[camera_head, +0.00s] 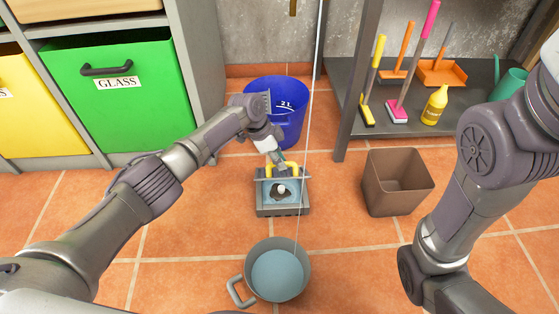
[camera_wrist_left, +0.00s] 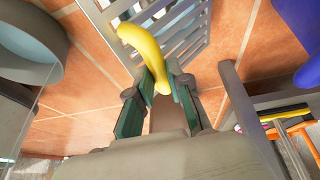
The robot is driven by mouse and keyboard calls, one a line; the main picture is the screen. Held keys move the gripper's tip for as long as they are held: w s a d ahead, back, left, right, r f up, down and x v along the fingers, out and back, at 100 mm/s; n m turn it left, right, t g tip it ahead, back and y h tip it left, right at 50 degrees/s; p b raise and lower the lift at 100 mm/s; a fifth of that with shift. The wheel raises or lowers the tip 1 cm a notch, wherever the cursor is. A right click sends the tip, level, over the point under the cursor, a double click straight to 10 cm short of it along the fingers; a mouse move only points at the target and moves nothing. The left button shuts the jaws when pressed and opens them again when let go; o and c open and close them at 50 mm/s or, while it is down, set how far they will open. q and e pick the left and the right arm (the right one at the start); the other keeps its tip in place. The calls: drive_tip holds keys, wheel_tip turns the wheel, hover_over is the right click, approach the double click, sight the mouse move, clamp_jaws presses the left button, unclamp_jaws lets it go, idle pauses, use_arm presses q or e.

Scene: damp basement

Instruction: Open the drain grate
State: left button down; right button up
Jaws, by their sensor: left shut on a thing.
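The drain (camera_head: 262,211) is a square grey frame set in the tiled floor at the centre of the head view. Its opening shows a bluish inside with dark patches and a small pale thing. The slatted grate (camera_wrist_left: 197,45), with its yellow handle (camera_wrist_left: 142,45), shows in the left wrist view. In the head view the grate appears nearly edge-on and raised at the far side of the opening. My left gripper (camera_head: 277,160) is shut on the yellow handle, partly hiding it. My right arm shows at the right of the head view, but its gripper is out of view.
A blue bucket (camera_head: 284,118) stands behind the drain, close to my left wrist. A brown bin (camera_head: 397,188) stands to the right. A grey pot (camera_head: 250,258) holding water stands in front. A shelf (camera_head: 365,122) with brushes is at the back right, cabinets (camera_head: 113,93) at left.

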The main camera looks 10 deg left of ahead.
use_arm(q)
drive_tip(key=shift+a+f, duration=0.2)
drive_tip(key=shift+f, duration=0.15)
drive_tip(key=c, duration=1.1)
unclamp_jaws()
drive_tip(key=shift+w+d+f, duration=0.1)
drive_tip(key=shift+f, duration=0.05)
drive_tip(key=v, duration=1.2)
drive_tip(key=shift+d, duration=0.1)
